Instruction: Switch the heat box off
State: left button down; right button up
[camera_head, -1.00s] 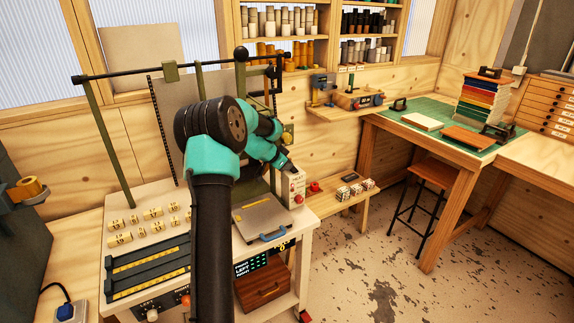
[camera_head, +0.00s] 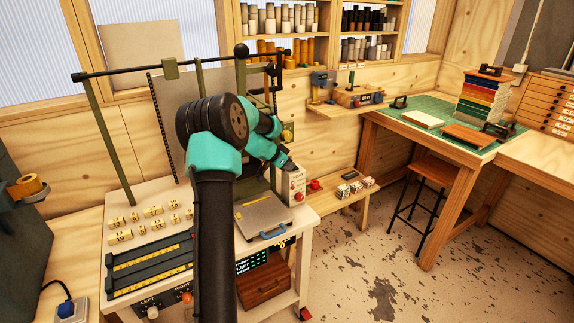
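The heat box (camera_head: 293,186) is a small cream box with red marks on its front. It stands at the right back corner of the white cart top (camera_head: 303,222). My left arm comes up from the bottom and bends right. Its gripper (camera_head: 289,167) is at the top of the heat box, overlapping its upper edge in the picture. I cannot tell whether it touches. The fingers are small and dark, and I cannot tell whether they are open or shut. The box's switch is not clear to see. My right gripper is not in view.
Several yellow type blocks (camera_head: 153,211) and dark slotted racks (camera_head: 148,270) are on the cart's left. A low shelf (camera_head: 328,203) with a red knob and small boxes is on the right.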

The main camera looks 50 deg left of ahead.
pick_arm(q)
jog(key=shift+w+d, duration=0.1)
jog(key=shift+d, duration=0.05)
jog(key=shift+r, duration=0.25)
jog(key=r, duration=0.3)
jog(key=shift+d+r, duration=0.15)
jog(key=shift+d, duration=0.05)
jog(key=d+v, duration=0.1)
jog(key=v, duration=0.9)
jog(key=shift+s, duration=0.25)
jog(key=shift+a+r, duration=0.1)
jog(key=shift+a, duration=0.1)
jog(key=shift+w+a+r+m+y, duration=0.15)
jog(key=shift+a+r+m+y, duration=0.2)
jog(key=shift+y, duration=0.25)
jog(key=shift+w+f, duration=0.1)
jog(key=shift+f, duration=0.05)
